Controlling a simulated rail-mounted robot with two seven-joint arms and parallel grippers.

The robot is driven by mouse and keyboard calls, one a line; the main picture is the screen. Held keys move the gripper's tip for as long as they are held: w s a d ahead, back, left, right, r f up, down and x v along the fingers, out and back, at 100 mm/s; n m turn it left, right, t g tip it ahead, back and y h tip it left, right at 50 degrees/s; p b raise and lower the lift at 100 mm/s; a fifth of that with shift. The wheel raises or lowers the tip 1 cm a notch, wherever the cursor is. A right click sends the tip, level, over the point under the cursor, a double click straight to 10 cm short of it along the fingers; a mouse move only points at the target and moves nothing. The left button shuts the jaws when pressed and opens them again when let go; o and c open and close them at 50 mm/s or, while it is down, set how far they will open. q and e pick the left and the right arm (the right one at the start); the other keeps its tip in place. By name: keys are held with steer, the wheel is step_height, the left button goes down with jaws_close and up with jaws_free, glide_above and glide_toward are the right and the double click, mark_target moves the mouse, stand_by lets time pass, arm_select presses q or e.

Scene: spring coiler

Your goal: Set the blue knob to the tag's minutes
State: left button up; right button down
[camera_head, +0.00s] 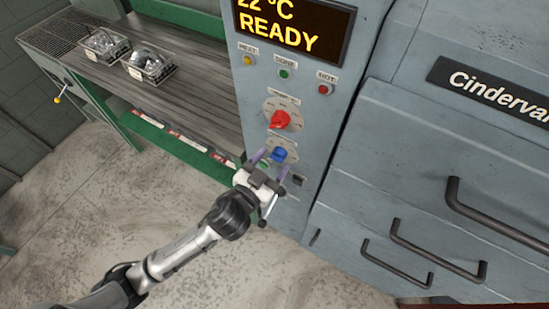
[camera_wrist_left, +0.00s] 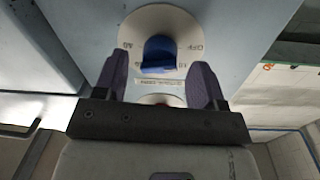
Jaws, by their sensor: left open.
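The blue knob (camera_head: 278,154) sits on a pale round dial low on the grey control panel, below the red knob (camera_head: 280,120). In the left wrist view the blue knob (camera_wrist_left: 158,54) shows between the fingertips, on a dial with markings around it, one reading OFF. My left gripper (camera_head: 270,160) is at the blue knob, its purple fingers open on either side; in the left wrist view the gripper (camera_wrist_left: 161,75) shows gaps between both fingers and the knob. The tag is not clearly identifiable in either view. My right gripper is not in view.
The display (camera_head: 293,28) reads 22 °C and READY, above three small lamps. Oven drawers with dark handles (camera_head: 395,265) stand at right. A bench (camera_head: 140,85) holds two wire baskets (camera_head: 148,64) of metal parts at left. The floor before the panel is clear.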

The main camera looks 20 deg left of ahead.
arm_select(q)
steer(key=shift+w+d, duration=0.15)
steer(key=shift+w, duration=0.55)
steer(key=shift+c, duration=0.3)
